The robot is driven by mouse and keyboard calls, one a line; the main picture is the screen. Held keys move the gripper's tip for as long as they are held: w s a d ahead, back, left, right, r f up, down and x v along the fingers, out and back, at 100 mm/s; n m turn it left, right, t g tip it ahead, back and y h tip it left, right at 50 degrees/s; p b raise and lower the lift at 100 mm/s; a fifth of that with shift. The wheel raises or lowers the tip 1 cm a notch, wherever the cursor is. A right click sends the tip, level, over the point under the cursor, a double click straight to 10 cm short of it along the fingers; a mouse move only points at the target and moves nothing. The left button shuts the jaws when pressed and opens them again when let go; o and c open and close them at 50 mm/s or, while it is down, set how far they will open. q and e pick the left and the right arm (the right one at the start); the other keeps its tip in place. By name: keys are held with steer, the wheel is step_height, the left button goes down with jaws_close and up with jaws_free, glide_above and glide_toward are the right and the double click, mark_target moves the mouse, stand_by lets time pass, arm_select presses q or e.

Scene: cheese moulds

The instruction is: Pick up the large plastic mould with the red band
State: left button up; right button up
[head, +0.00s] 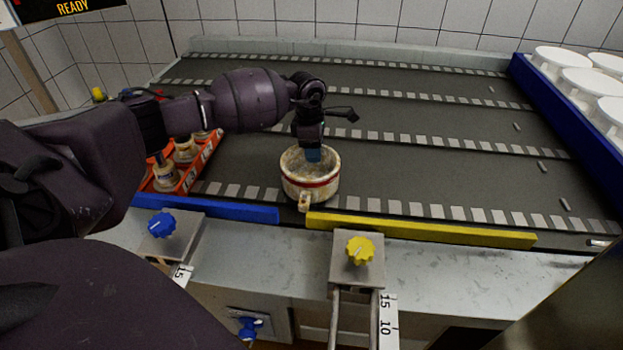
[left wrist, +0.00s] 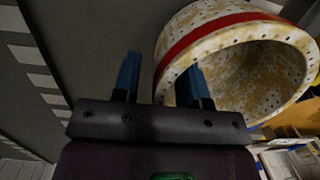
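The large plastic mould with the red band (head: 312,183) is a stained cream cup with a stub handle at its front. It stands upright at the front edge of the dark conveyor, near the gap between the blue and yellow rails. My left gripper (head: 313,152) points down over its far rim. In the left wrist view, the blue fingers of my left gripper (left wrist: 160,82) are apart. One finger is outside the wall of the mould (left wrist: 225,35) and the other overlaps its opening; contact cannot be told. My right gripper is not in view.
An orange crate (head: 211,147) with small moulds is at the left. A blue rail (head: 235,211) and a yellow rail (head: 420,231) line the front edge. White round moulds (head: 590,83) stand behind a blue wall (head: 565,120) at the right. The conveyor's middle is clear.

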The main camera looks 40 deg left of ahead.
arm_select(q)
steer(key=shift+f, duration=0.3)
steer(key=shift+r, duration=0.1)
jaws_close()
steer(key=shift+r, duration=0.1)
